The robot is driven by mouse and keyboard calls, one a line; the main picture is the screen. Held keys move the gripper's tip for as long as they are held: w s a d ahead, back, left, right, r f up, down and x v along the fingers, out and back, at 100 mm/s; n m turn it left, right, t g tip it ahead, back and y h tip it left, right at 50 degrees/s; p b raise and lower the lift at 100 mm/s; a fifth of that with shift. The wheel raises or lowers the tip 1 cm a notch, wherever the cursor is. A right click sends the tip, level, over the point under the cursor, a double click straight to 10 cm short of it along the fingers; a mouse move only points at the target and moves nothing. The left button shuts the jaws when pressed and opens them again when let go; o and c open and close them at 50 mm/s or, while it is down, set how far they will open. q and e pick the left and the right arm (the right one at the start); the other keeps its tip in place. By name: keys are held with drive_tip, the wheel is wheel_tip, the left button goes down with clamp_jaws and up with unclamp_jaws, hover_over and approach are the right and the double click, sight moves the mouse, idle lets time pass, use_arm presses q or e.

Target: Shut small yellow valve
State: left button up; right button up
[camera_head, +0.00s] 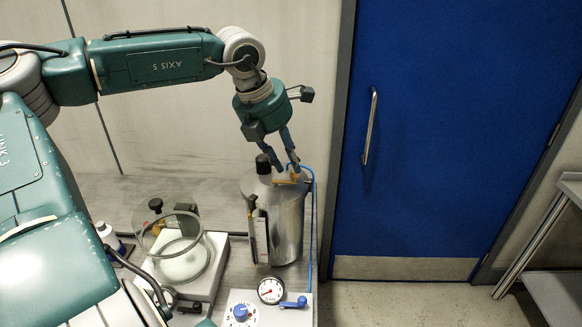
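The small yellow valve (285,181) sits on top of a silver metal canister (287,228) near the right end of the bench. My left gripper (287,170) reaches down from above, with its two blue fingers apart. The fingertips are right at the valve and partly cover it. I cannot tell whether they touch it. My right gripper is not in view.
A blue hose (313,215) runs down the canister's right side. A glass vessel (168,235), a gauge (271,290) and a blue-handled valve (296,302) are nearby. A blue door (450,130) is at right.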

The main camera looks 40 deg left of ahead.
use_arm(q)
drive_tip(key=v, duration=0.8)
drive_tip(key=shift+r, duration=0.25)
drive_tip(key=shift+s+d+f, duration=0.1)
drive_tip(key=shift+s, duration=0.05)
